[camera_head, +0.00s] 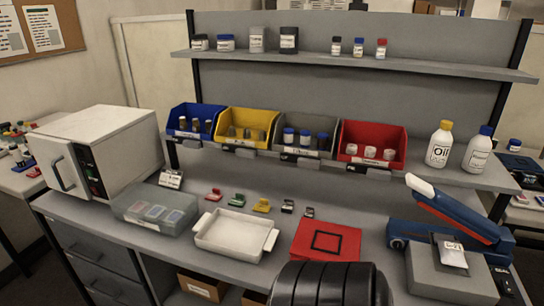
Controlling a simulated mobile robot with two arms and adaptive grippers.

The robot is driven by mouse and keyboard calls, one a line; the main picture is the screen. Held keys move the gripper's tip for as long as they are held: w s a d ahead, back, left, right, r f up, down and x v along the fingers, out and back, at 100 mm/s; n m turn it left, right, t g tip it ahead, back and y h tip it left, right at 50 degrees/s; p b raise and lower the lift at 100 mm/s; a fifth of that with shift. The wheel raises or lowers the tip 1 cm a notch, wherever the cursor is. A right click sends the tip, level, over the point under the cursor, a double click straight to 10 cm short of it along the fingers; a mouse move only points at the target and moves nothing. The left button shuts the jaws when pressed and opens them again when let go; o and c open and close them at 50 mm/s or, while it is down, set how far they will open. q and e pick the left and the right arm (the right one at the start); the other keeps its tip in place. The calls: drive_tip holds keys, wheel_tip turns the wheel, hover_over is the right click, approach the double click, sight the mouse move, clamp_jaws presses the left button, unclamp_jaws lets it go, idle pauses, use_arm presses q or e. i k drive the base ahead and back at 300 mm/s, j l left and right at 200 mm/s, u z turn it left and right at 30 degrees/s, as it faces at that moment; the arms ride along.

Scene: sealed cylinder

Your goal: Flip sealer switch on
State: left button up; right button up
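The sealer (455,212) stands at the right end of the bench. It is blue, with a raised arm that has a white tip and a red-orange strip. A small dark panel (502,272) with light marks is at its right side near the bench's front edge. The switch is too small to make out, so I cannot tell its position. A grey block (440,275) is in front of the sealer, with a small labelled pouch (452,254) on it. Neither of my grippers is in view.
A red mat (310,240) with a black square outline and a white tray (208,232) lie left of the sealer. Two bottles, one marked Oil (439,146), stand behind it. Several coloured bins (248,122) line the bench's back. A white oven-like box (105,140) stands left.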

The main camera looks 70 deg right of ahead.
sight(508, 288)
drive_tip(key=i+l+z, duration=0.15)
drive_tip(key=z, duration=0.3)
drive_tip(key=i+z, duration=0.6)
drive_tip(key=z, duration=1.95)
